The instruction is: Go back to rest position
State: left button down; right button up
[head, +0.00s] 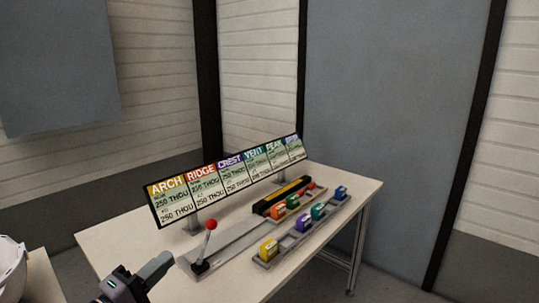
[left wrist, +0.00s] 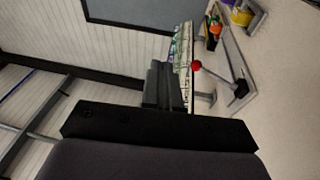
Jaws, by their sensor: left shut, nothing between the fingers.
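My left gripper (head: 157,267) shows at the bottom left of the head view, in front of the table's near left edge. It is shut and empty. In the left wrist view its closed fingers (left wrist: 163,88) point up the picture, with nothing between them. The lever with a red knob (head: 211,225) stands on a grey base to the right of the gripper, apart from it. The lever's red knob also shows in the left wrist view (left wrist: 196,65). My right gripper is not in view.
A table (head: 125,238) carries a sign panel (head: 228,178) with several labelled columns. A grey tray (head: 290,246) holds several coloured blocks, beside a black and yellow bar (head: 282,197). A white helmet shell (head: 10,268) is partly visible at the left edge. The table's front left is clear.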

pick_arm(q)
jog(key=s+d+f+m+g+y, duration=0.25)
jog(key=s+f+m, duration=0.2)
jog(key=f, duration=0.55)
jog(key=s+a+f+m+g+y, duration=0.1)
jog(key=s+f+m+g+y, duration=0.3)
jog(key=s+f+m, duration=0.5)
jog(key=s+f+y, duration=0.1)
jog(key=s+f, duration=0.7)
jog(key=s, duration=0.1)
jog(key=shift+s+a, duration=0.3)
